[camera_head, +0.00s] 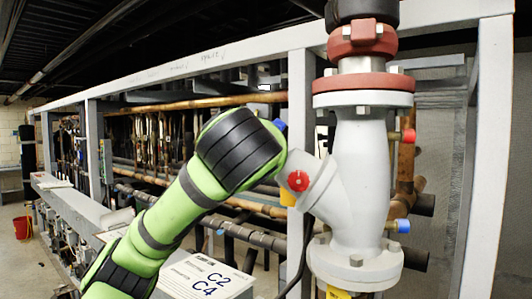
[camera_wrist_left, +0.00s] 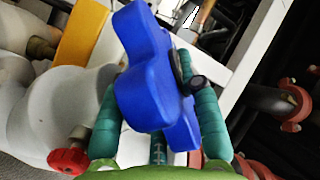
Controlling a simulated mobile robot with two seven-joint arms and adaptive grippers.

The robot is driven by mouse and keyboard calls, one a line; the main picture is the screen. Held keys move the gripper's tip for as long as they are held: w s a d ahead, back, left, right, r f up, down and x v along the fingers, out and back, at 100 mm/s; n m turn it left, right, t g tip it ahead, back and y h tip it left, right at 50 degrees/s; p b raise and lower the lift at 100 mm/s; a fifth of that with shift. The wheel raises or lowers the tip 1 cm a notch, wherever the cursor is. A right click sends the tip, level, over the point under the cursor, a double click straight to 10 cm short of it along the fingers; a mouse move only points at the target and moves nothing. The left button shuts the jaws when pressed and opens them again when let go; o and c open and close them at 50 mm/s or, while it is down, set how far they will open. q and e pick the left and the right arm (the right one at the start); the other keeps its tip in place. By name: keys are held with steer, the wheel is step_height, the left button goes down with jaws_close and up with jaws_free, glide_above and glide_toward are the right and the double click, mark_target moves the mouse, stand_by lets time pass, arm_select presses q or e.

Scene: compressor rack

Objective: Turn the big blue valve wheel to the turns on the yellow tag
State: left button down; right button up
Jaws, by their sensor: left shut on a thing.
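The big blue valve wheel (camera_wrist_left: 150,75) fills the middle of the left wrist view, with rounded lobes. My left gripper (camera_wrist_left: 155,85) has teal fingers on both sides of the wheel and is shut on it. In the head view only a small blue bit of the wheel (camera_head: 280,125) shows past my green arm, which hides the gripper and most of the wheel. A yellow piece (camera_wrist_left: 82,35), perhaps the tag, shows in the left wrist view; no writing on it is readable. My right gripper is in neither view.
A grey-white valve body (camera_head: 358,180) with a red flange stands right of my arm. A small red knob (camera_head: 298,181) and a small blue-capped fitting (camera_head: 403,226) stick out from it. Pipes and a grey frame (camera_head: 300,90) stand close behind. A red bucket (camera_head: 22,228) is far left.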

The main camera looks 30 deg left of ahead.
arm_select(q)
steer(key=shift+n+g+y+b, duration=0.4)
steer(key=shift+n+g, duration=0.3)
steer(key=shift+g, duration=1)
steer(key=shift+n+g, duration=0.3)
steer(key=shift+g, duration=0.8)
steer(key=n+g+p, duration=0.1)
steer(key=g, duration=0.2)
steer(key=shift+f+n+g+p, duration=0.15)
steer(key=shift+n+g+p, duration=0.25)
steer(key=shift+g, duration=0.9)
steer(key=shift+f+h, duration=0.1)
steer(key=shift+h, duration=0.2)
steer(key=c, duration=2)
jaws_free()
steer(key=o, duration=1)
steer(key=shift+c, duration=0.2)
steer(key=shift+o, duration=0.8)
steer(key=shift+a, duration=0.1)
